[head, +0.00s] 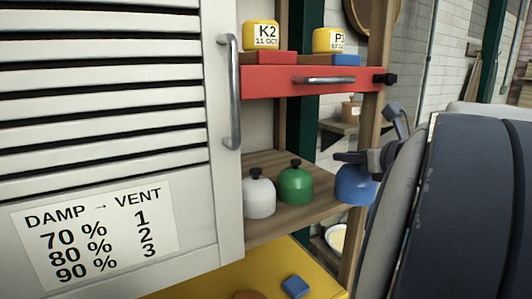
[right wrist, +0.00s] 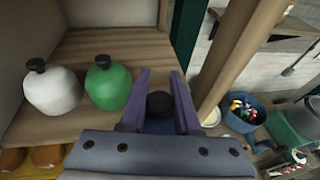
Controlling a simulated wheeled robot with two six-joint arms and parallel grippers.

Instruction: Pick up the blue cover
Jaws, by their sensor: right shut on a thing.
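The blue cover (head: 355,186), a dome with a black knob, is at the right end of the wooden shelf, in front of the post. My right gripper (head: 347,157) is shut on its black knob from above. In the right wrist view the knob (right wrist: 160,103) sits between the two fingers of the right gripper (right wrist: 160,88), and a little blue (right wrist: 160,127) shows below it. Whether the cover touches the shelf I cannot tell. My left gripper is not in view.
A white cover (head: 259,195) and a green cover (head: 295,185) stand on the wooden shelf (head: 262,228) to the left. A red drawer (head: 280,82) is above. A louvred door (head: 100,120) fills the left. A wooden post (right wrist: 240,60) stands close right of the gripper.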

